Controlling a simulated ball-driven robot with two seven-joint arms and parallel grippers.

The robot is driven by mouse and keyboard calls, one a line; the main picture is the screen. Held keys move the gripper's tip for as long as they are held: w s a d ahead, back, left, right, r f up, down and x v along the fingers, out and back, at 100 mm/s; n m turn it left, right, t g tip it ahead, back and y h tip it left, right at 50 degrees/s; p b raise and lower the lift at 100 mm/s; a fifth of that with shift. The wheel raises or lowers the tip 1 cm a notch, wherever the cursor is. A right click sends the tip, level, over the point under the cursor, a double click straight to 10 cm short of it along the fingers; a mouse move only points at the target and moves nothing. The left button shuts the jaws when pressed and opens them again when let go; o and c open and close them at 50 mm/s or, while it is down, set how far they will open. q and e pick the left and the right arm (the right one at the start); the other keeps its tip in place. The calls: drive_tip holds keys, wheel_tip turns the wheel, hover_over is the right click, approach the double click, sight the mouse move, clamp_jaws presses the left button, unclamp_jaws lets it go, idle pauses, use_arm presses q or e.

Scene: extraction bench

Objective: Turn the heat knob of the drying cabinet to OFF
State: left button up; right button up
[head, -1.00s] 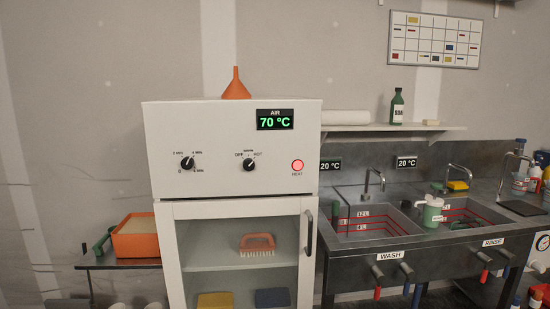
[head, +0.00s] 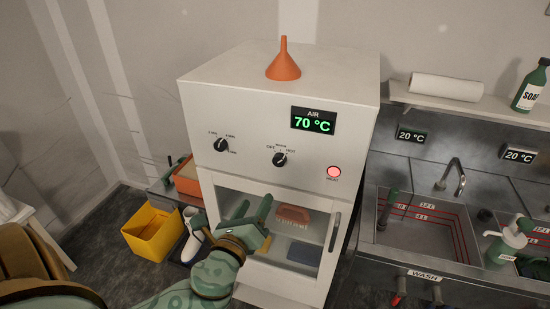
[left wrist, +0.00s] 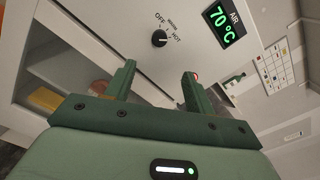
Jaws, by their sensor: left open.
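The white drying cabinet (head: 235,105) stands in the middle of the head view. Its heat knob (head: 280,159) is a black dial with OFF at left, WARM above and HOT at right; its pointer appears turned toward HOT. In the left wrist view the knob (left wrist: 159,39) shows just beyond the fingertips. My green left gripper (head: 254,208) is open and empty, below the knob and in front of the cabinet door. It is apart from the knob. The display (head: 313,121) reads 70 °C and the red lamp (head: 334,172) is lit. My right gripper is not in view.
A second black knob (head: 221,145) sits left of the heat knob. The door handle (head: 334,232) sticks out at right. An orange funnel (head: 284,65) stands on top. The sinks are at right and a yellow bin (head: 153,232) is on the floor at left.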

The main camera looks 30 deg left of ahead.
sight(278, 163)
use_arm(q)
drive_tip(key=p+x, duration=0.1)
drive_tip(key=x, duration=1.5)
drive_tip(key=shift+a+f+p, duration=0.1)
drive_tip(key=shift+f+p, duration=0.05)
drive_tip(key=shift+p, duration=0.15)
drive_tip(key=c, duration=1)
